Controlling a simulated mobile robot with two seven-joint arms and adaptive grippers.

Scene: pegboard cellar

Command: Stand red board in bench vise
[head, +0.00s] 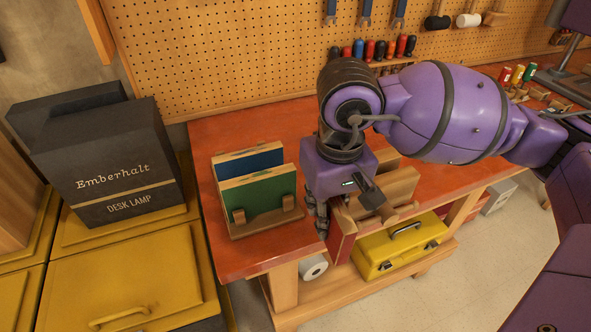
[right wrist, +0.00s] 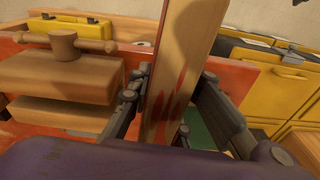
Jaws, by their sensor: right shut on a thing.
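My right gripper (head: 322,228) is shut on the red board (head: 342,238), near the front edge of the bench. Fingers lie on both sides of the board (right wrist: 168,80) in the right wrist view, where its pale wooden edge with red marks faces the camera. The wooden bench vise (head: 395,187) is at the bench's front edge, just right of the board and partly hidden by my arm. Its handle and two jaws (right wrist: 62,78) show at left in the right wrist view, with the board beside them. My left gripper is not in view.
A wooden rack (head: 240,230) holds a green board (head: 270,193) and a blue board (head: 265,160) left of my gripper. A yellow toolbox (head: 385,255) and a white roll (head: 313,267) are on the shelf below. A lamp box (head: 115,165) stands on yellow cabinets (head: 150,275).

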